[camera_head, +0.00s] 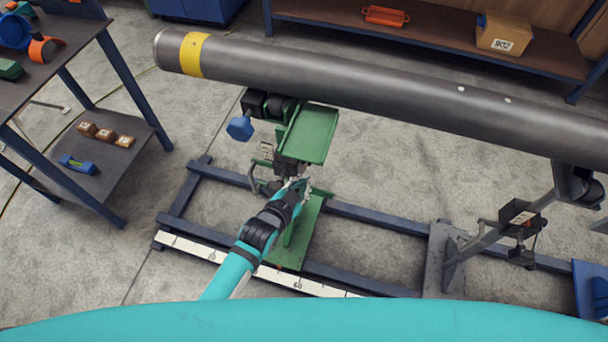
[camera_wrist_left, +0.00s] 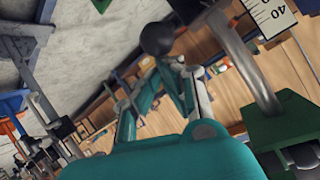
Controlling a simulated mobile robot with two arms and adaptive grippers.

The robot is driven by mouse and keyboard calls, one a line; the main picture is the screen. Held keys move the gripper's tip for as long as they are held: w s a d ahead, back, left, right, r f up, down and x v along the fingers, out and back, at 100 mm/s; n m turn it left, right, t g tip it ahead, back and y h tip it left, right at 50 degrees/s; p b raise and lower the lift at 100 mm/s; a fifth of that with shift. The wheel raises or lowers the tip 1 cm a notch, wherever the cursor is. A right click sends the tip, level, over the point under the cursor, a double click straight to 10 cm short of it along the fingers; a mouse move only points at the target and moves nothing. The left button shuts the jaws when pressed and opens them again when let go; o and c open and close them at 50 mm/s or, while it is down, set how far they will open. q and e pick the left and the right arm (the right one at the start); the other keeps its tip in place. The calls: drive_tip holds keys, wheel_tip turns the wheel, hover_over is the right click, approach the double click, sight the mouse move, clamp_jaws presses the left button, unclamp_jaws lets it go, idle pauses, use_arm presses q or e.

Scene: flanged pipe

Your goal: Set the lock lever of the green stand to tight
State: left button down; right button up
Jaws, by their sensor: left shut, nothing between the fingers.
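The green stand (camera_head: 307,135) stands on the blue floor frame under the grey pipe (camera_head: 375,92). My left gripper (camera_head: 301,184) is at the front of the stand, below its green top plate; its fingers look shut and empty. In the left wrist view, the fingertips (camera_wrist_left: 168,64) come together just below a black ball knob (camera_wrist_left: 158,38). I cannot tell whether they touch it. A bent grey rod (camera_wrist_left: 243,60) runs down to a green block (camera_wrist_left: 290,125) of the stand. The lever's setting cannot be read. My right gripper is not in view.
A blue knob (camera_head: 239,128) sticks out left of the stand. A white scale strip (camera_head: 200,248) lies along the frame's front rail. A second support (camera_head: 520,217) stands right. A dark shelf table (camera_head: 85,165) is at left, a long bench (camera_head: 440,40) behind.

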use_arm(q)
wheel_tip(320, 180, down, 12)
drive_tip(key=s+b, duration=0.1)
drive_tip(key=b, duration=0.3)
drive_tip(key=shift+s+a+b, duration=0.15)
drive_tip(key=shift+a+b, duration=0.1)
drive_tip(key=shift+b, duration=0.15)
idle(0.4)
